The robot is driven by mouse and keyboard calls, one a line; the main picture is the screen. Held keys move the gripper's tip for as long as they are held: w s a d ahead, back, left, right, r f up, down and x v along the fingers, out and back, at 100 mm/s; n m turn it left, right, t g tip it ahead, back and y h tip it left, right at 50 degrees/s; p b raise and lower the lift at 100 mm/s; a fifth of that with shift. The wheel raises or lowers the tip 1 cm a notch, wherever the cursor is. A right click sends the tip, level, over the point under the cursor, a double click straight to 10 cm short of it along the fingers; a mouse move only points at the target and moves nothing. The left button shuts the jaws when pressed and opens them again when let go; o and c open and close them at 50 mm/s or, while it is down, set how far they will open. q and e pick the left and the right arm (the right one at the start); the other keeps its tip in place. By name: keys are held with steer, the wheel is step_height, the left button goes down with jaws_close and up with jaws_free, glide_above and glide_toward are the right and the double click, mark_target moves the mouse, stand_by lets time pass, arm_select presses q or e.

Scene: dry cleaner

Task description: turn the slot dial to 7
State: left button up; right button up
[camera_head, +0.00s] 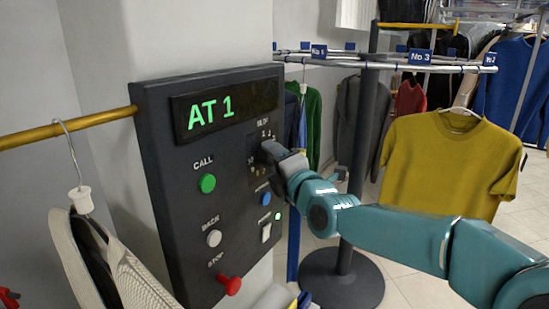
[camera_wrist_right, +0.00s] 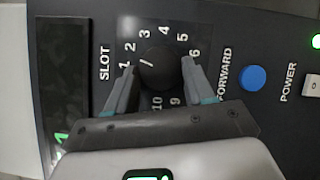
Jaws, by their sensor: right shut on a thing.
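The black control panel (camera_head: 165,215) shows "AT 1" in green on its display (camera_head: 225,105). The round black slot dial (camera_wrist_right: 162,68) is ringed by white numbers in the right wrist view. Numbers 1 to 6, 9 and 10 show; 7 and 8 are hidden near the right-hand finger. A short white mark on the dial lies left of its middle, on the side of 1 and 2; its exact reading is unclear. My right gripper (camera_head: 272,154) is at the dial, its two fingers (camera_wrist_right: 160,84) shut on opposite sides of it. My left gripper is not in view.
The panel also has a green call button (camera_head: 207,183), white back button (camera_head: 214,238), red stop knob (camera_head: 230,285), blue forward button (camera_wrist_right: 253,77) and white power switch (camera_head: 266,232). A garment (camera_head: 90,265) hangs at left, a mustard shirt (camera_head: 445,160) at right.

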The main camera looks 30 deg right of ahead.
steer(key=shift+w+d+r+m+g+y+p, duration=0.15)
steer(key=shift+d+m+g+y+p, duration=0.25)
steer(key=shift+m+g+y+p, duration=1.7)
steer(key=shift+w+d+m+g+y+p, duration=0.15)
steer(key=shift+d+m+g+y, duration=0.4)
steer(key=shift+m+y, duration=3.15)
steer(key=shift+w+d+r+m+g+y+p, duration=0.15)
steer(key=shift+m+g+y+p, duration=1.15)
steer(key=shift+m, duration=3.5)
steer(key=shift+f+g+h+b, duration=0.1)
steer(key=shift+g+h+b, duration=0.15)
steer(key=shift+h+b, duration=0.1)
